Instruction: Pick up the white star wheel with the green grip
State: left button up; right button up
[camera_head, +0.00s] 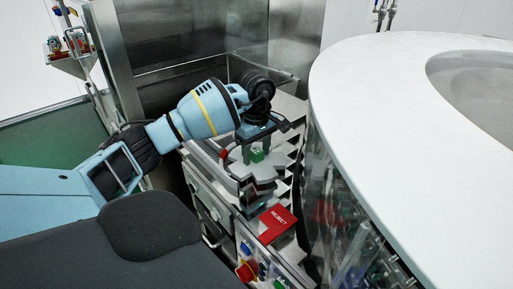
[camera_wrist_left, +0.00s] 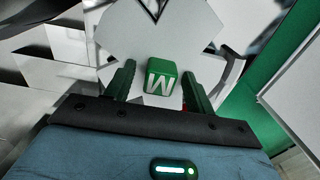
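The white star wheel (camera_head: 268,172) lies flat in the machine below my left wrist, with notched edges. Its green grip (camera_head: 257,155) stands up from its middle. In the left wrist view the grip (camera_wrist_left: 160,78) is a green block with a white letter, on the pale star wheel (camera_wrist_left: 150,30). My left gripper (camera_head: 257,148) points down over the wheel. In the left wrist view its two green fingers (camera_wrist_left: 158,76) are apart, one on each side of the grip, with gaps showing. Their exact height against the grip is hard to tell. My right gripper is not in view.
A red REJECT box (camera_head: 278,222) stands in front of the wheel. The large round white washer top (camera_head: 390,110) is close on the right. A steel cabinet (camera_head: 190,45) stands behind. A control panel with a red knob (camera_head: 245,271) is at the front.

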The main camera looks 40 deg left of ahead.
pick_arm(q)
grip_shut()
jog(key=shift+r, duration=0.15)
notch_tip(320, 180, up, 10)
jog(key=shift+f, duration=0.1)
dwell(0.5)
